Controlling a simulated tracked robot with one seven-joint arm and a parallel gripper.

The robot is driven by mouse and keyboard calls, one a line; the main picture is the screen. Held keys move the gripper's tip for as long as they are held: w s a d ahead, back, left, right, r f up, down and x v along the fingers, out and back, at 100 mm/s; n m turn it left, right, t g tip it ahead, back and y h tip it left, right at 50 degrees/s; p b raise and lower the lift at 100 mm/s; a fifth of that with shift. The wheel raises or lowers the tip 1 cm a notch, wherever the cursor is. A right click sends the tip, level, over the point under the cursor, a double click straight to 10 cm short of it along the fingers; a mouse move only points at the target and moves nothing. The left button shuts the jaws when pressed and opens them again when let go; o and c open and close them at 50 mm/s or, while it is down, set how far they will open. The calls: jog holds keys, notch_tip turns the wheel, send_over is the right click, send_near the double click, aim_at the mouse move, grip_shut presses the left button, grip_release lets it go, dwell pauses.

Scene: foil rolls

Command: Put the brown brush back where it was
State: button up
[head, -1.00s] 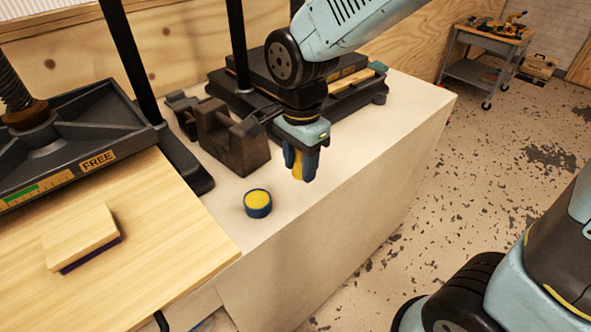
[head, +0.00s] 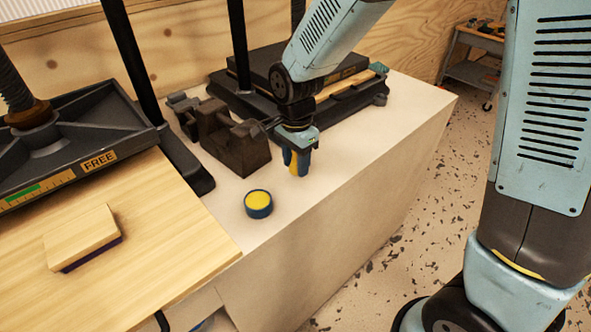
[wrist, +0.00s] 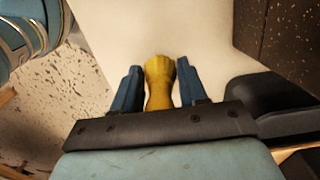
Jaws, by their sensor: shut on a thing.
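My gripper (head: 298,162) hangs over the pale bench top near its front edge, pointing down, with blue fingers closed on a mustard-yellow, waisted thing (wrist: 158,82) like a handle. Its lower end is hidden or too small to tell, so I cannot tell whether it is the brown brush. No other thing in view is plainly a brown brush. A light wooden block (head: 82,236) with a dark purple underside lies on the wooden board at the left. Whether the held thing touches the bench is unclear.
A round blue tin with a yellow top (head: 258,204) stands left of my gripper. A dark vise-like block (head: 232,140) is behind it. Black presses (head: 75,135) stand at left and back. The bench top (head: 345,150) right of my gripper is clear.

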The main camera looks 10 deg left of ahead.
notch_tip(320, 180, down, 3)
jog(key=o, duration=1.1)
jog(key=shift+c, duration=0.2)
notch_tip(320, 180, up, 12)
jog(key=shift+r, duration=0.1)
jog(key=shift+d, duration=0.1)
